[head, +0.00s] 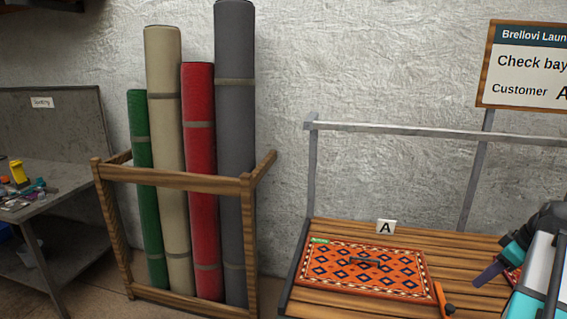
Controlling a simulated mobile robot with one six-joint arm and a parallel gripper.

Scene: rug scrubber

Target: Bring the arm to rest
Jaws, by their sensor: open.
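My gripper (490,273) is at the right edge of the head view, at the end of a dark arm with teal parts. One dark purplish finger shows, pointing down and left over the right part of the slatted wooden bench (350,229). The gripper is open, and nothing shows held in it. Its other finger is not clearly seen, and much of the arm is cut off by the frame. An orange patterned rug (330,278) lies flat on the bench, left of the gripper and apart from it. A dark handle-like item (366,262) lies on the rug.
An orange-handled tool (441,296) is at the rug's right edge. A card marked A (386,227) stands behind the rug. A metal rail (430,131) runs above the bench's back. A wooden rack (180,178) holds rolled rugs. A grey worktable (60,200) is far left.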

